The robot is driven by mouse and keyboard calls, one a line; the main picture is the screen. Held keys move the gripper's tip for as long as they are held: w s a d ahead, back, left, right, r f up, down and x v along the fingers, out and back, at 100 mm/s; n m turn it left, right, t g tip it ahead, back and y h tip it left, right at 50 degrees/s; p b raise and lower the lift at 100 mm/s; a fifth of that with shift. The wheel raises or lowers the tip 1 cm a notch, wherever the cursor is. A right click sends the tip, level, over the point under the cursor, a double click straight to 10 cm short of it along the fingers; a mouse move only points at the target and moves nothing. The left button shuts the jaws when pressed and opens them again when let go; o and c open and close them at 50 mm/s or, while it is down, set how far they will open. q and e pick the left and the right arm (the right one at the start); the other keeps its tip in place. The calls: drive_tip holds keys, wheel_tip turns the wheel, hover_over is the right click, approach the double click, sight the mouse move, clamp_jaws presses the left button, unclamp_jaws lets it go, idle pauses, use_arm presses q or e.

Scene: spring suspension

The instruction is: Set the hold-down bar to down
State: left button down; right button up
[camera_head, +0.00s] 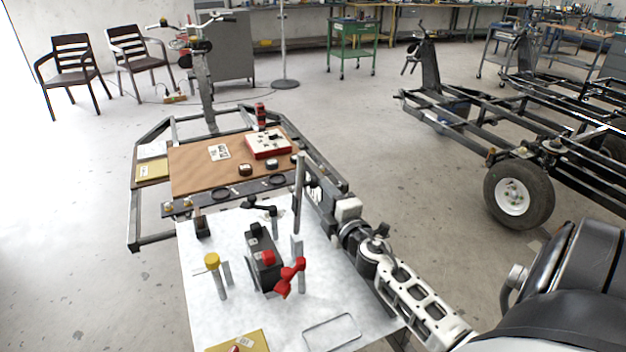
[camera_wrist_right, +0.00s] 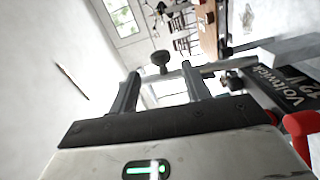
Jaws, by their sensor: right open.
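The hold-down bar (camera_head: 299,190) looks like the grey bar standing upright at the back right of the black battery (camera_head: 257,250) on the white table. My right arm comes in from the lower right, and its gripper (camera_head: 317,190) is beside the bar's right side. In the right wrist view, my right gripper (camera_wrist_right: 163,82) is open. A grey bar (camera_wrist_right: 230,67) runs across just beyond its fingertips, with a dark round knob (camera_wrist_right: 160,60) near it. I cannot tell whether they touch. The battery also shows at the right of that view (camera_wrist_right: 293,85). My left gripper is out of view.
A red lever-like part (camera_head: 290,277) is at the battery's near right. A yellow-topped post (camera_head: 212,262) stands left of it. A brown board (camera_head: 195,175) with a red box (camera_head: 268,144) lies behind the table. A vehicle frame with a wheel (camera_head: 517,195) is at right.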

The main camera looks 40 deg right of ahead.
sight(315, 186)
drive_tip(key=x, duration=0.7)
drive_tip(key=shift+w+f+b, duration=0.1)
drive_tip(key=shift+w+b, duration=0.1)
drive_tip(key=shift+b, duration=0.1)
clamp_jaws()
drive_tip(key=shift+a, duration=0.1)
